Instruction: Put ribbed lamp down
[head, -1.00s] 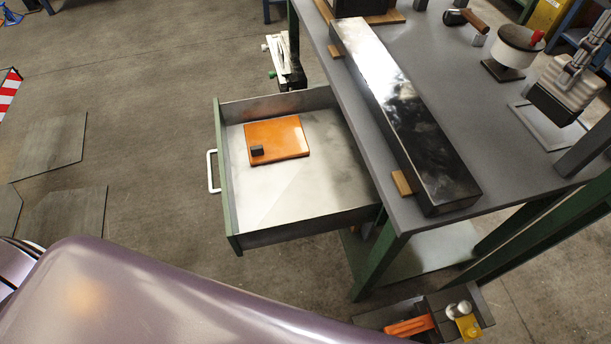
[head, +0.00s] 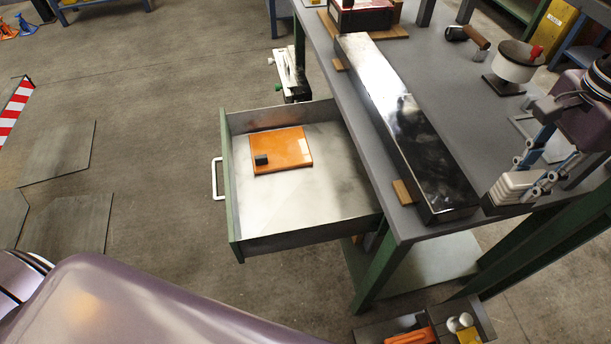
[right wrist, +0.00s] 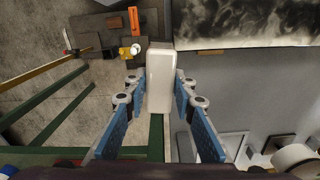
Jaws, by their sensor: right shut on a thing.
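The ribbed lamp (head: 514,188) is a small cream-white block with ridged sides. My right gripper (head: 534,184) is shut on it at the right front edge of the grey workbench (head: 465,85). In the right wrist view the lamp (right wrist: 160,78) sits between the blue fingers of my right gripper (right wrist: 160,85), with the bench edge and floor showing behind it. I cannot tell whether its underside touches the bench. My left gripper is out of view.
A long dark polished beam (head: 405,120) lies on wooden blocks left of the lamp. A white pot (head: 515,62) stands behind. An open drawer (head: 310,235) holds an orange plate (head: 290,150). Bare bench top lies between beam and pot.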

